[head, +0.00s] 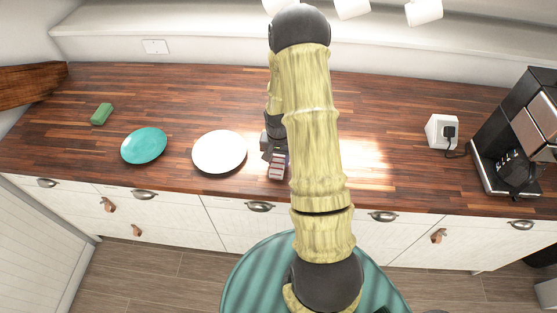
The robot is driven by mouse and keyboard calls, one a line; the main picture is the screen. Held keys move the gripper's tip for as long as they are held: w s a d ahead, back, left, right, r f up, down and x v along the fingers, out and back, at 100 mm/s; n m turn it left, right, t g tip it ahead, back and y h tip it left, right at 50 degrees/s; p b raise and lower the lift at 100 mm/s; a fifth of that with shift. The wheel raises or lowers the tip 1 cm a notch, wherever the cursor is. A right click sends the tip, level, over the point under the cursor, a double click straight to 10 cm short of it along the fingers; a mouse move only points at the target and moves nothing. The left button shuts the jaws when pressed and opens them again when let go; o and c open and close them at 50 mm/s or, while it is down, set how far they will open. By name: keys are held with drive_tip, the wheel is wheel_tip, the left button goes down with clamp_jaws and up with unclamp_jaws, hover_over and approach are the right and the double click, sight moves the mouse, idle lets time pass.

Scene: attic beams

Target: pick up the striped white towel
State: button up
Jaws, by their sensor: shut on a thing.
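A small white towel with dark reddish stripes (278,171) shows near the front edge of the wooden counter, just left of my arm. My gripper (272,153) is at the towel's upper end and shut on it. My arm covers the right side of the gripper and perhaps part of the towel. I cannot tell whether the towel touches the counter or is lifted off it.
A white plate (219,152) lies close to the left of the towel. Further left are a teal plate (144,146) and a green sponge (101,114). A coffee machine (520,130) and a white socket box (442,131) stand at the right. The counter (385,110) between is clear.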

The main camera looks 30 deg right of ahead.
sight(279, 159)
wheel_tip(279, 159, up, 10)
drive_tip(key=shift+f+b, duration=0.1)
drive_tip(key=shift+b, duration=1.05)
drive_tip(key=o, duration=0.3)
drive_tip(key=shift+c, duration=1.1)
